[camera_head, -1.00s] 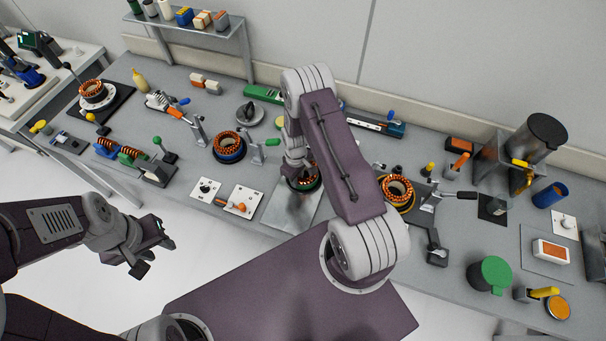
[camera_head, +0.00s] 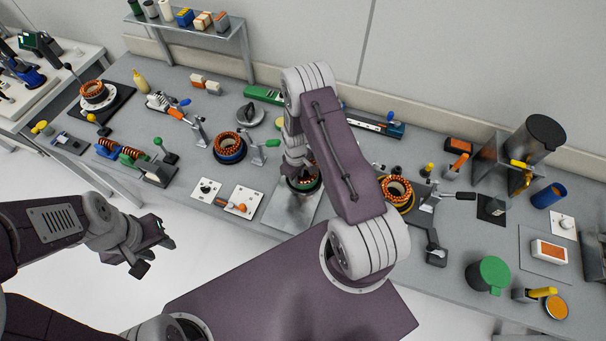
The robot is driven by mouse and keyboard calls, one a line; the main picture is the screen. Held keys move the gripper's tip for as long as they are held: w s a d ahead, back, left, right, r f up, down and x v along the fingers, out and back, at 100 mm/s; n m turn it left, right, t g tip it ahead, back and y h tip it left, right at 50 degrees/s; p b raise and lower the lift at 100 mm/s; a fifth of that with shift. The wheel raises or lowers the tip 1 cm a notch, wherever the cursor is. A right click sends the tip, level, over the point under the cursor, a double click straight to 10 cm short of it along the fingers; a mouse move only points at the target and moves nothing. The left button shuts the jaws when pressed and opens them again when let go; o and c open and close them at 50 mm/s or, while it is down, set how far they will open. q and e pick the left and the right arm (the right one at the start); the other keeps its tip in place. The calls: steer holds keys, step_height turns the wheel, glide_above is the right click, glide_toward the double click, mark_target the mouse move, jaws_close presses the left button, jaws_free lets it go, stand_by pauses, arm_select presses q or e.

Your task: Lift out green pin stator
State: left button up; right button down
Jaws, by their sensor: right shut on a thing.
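A stator with copper windings and a green rim (camera_head: 305,187) sits on a grey metal plate (camera_head: 283,212) near the bench's front edge, partly hidden by my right arm. My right gripper (camera_head: 299,172) points down at it and is shut on it, the fingertips hard to make out. I cannot tell whether the stator touches the plate. My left gripper (camera_head: 153,250) hangs open and empty in front of the bench, well to the left of the stator.
A blue-based stator (camera_head: 229,148) with a toggle clamp stands left of the plate. An orange-based stator (camera_head: 397,192) is close on the right. White switch plates (camera_head: 242,200) lie left of the plate. A shelf (camera_head: 190,27) stands at the back left.

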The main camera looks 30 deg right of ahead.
steer(key=shift+r, duration=0.2)
steer(key=shift+r+p, duration=2.35)
steer(key=shift+r, duration=0.75)
